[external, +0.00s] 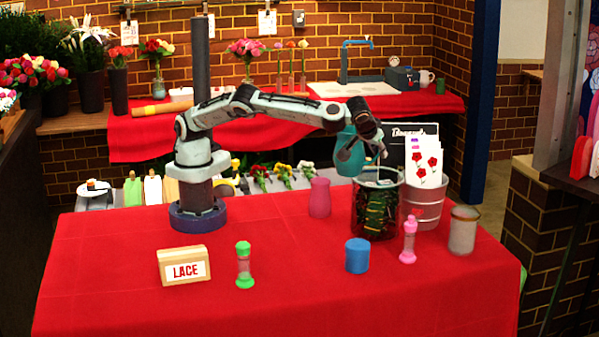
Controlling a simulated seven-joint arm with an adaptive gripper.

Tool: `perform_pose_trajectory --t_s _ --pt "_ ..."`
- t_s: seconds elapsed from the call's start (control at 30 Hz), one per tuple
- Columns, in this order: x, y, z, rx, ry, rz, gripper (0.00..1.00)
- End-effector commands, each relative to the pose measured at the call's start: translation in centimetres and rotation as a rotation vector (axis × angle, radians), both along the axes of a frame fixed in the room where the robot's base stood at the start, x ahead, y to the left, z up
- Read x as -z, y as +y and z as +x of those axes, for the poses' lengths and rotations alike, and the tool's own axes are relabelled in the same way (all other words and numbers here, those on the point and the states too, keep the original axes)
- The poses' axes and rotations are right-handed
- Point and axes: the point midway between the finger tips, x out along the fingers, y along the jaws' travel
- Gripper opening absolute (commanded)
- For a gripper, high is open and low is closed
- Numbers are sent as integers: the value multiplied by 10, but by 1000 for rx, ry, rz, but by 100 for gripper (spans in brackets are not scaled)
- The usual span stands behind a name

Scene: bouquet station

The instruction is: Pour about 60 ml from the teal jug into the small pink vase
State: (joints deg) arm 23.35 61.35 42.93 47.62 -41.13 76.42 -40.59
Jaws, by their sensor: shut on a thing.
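The teal jug (350,156) is in the external view, right of centre, raised above the red-covered table. My gripper (372,146) is shut on the jug at its right side. The jug looks somewhat tilted; its inside and any liquid level cannot be seen. The small pink vase (319,198) stands upright on the table, below and to the left of the jug, apart from it. The inside of the vase is hidden, and no stream of liquid shows.
A glass jar with dark green contents (376,222) stands just below my gripper. Beside it are a metal bucket with cards (424,212), a frosted tumbler (463,232), a pink hourglass (408,242) and a blue cylinder (357,256). A LACE sign (184,267) and green hourglass (244,266) stand front left.

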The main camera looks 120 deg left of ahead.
Motion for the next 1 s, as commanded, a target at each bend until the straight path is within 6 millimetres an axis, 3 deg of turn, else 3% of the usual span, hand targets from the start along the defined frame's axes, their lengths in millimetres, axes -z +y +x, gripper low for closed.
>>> perform_pose_trajectory --t_s 0.1,0.27,0.5,0.73,1.0 --pt "-9 44 6 -71 -2 4 0" --pt "-12 93 6 -134 -1 2 0" --pt "2 161 -9 -222 -1 -3 0" --pt "20 196 -30 -293 -6 -2 0" --pt "20 206 -36 -314 -8 -2 0"
